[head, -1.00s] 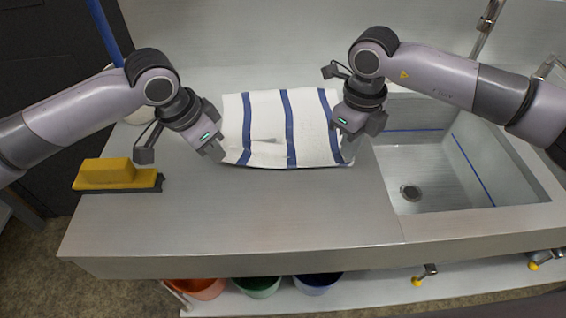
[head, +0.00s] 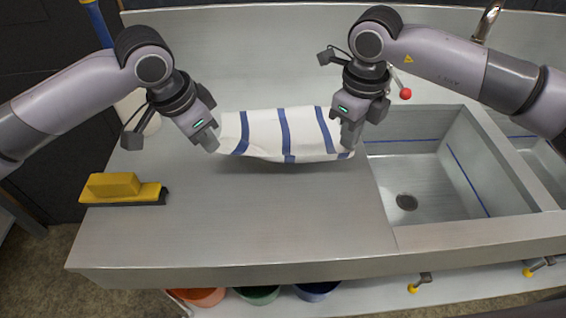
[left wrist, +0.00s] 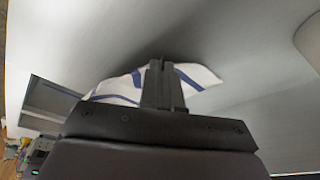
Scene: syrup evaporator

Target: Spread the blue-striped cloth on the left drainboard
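The white cloth with blue stripes (head: 262,130) hangs between my two grippers over the left drainboard (head: 250,215). Its lower front edge sags, with a shadow under it. My left gripper (head: 212,146) is shut on the cloth's left front corner; in the left wrist view its fingers (left wrist: 164,86) are together with cloth (left wrist: 197,76) on both sides. My right gripper (head: 348,142) is shut at the cloth's right front corner; its fingertips are partly hidden. The cloth's rear edge lies further back, and I cannot tell whether it touches the steel.
A yellow block-shaped brush (head: 122,188) lies at the drainboard's left edge. The sink basin (head: 415,175) opens to the right. A tap (head: 488,20) and red knob (head: 405,94) stand behind. A white container (head: 135,108) is partly hidden behind my left arm. The front drainboard is clear.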

